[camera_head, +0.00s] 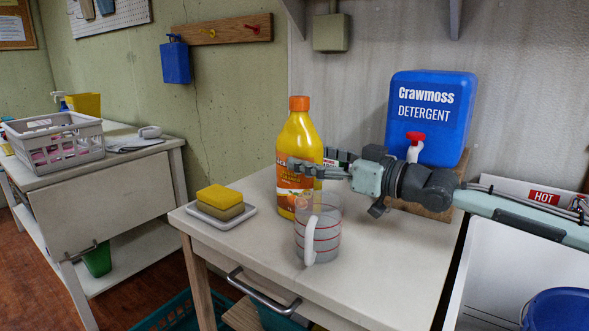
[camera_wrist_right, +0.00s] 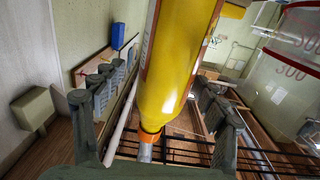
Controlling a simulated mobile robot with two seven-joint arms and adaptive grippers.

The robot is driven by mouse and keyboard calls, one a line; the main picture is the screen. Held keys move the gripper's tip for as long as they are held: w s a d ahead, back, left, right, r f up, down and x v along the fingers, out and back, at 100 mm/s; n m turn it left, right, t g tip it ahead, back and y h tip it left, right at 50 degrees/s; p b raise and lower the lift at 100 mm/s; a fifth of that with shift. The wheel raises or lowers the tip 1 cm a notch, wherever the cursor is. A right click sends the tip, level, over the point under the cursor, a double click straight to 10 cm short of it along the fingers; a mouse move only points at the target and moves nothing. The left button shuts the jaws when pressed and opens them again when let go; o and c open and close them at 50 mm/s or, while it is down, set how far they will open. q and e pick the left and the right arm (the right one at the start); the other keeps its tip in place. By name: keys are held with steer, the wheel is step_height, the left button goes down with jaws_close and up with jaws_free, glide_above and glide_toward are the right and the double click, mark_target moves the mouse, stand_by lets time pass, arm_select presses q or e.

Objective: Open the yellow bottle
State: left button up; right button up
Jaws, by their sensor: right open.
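The yellow bottle (camera_head: 298,135) stands upright on the white table, with its orange cap (camera_head: 299,103) on top. My right gripper (camera_head: 308,163) reaches in from the right at the bottle's upper body, below the cap. One finger crosses in front of the bottle and the other goes behind it. In the right wrist view the bottle (camera_wrist_right: 180,60) lies between the two open fingers, with a gap on each side, and the orange cap (camera_wrist_right: 150,136) shows at the lower end of that picture. My left gripper is not in view.
A clear measuring cup (camera_head: 318,232) stands just in front of the bottle. Yellow sponges (camera_head: 220,197) lie on a small tray at left. A blue detergent container (camera_head: 430,110) with a red-topped tap stands behind my right arm. A sink (camera_head: 510,270) is at right.

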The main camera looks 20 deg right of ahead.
mark_target(285, 151)
steer(key=shift+x, duration=0.95)
steer(key=p+x, duration=0.1)
steer(key=x, duration=0.4)
steer(key=shift+s+a, duration=0.15)
steer(key=shift+s, duration=0.05)
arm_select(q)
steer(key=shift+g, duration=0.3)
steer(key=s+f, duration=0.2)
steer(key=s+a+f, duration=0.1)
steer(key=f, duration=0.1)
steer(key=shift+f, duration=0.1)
arm_select(e)
steer(key=shift+c, duration=0.6)
jaws_close()
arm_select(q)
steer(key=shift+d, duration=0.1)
arm_select(e)
steer(key=shift+r, duration=0.15)
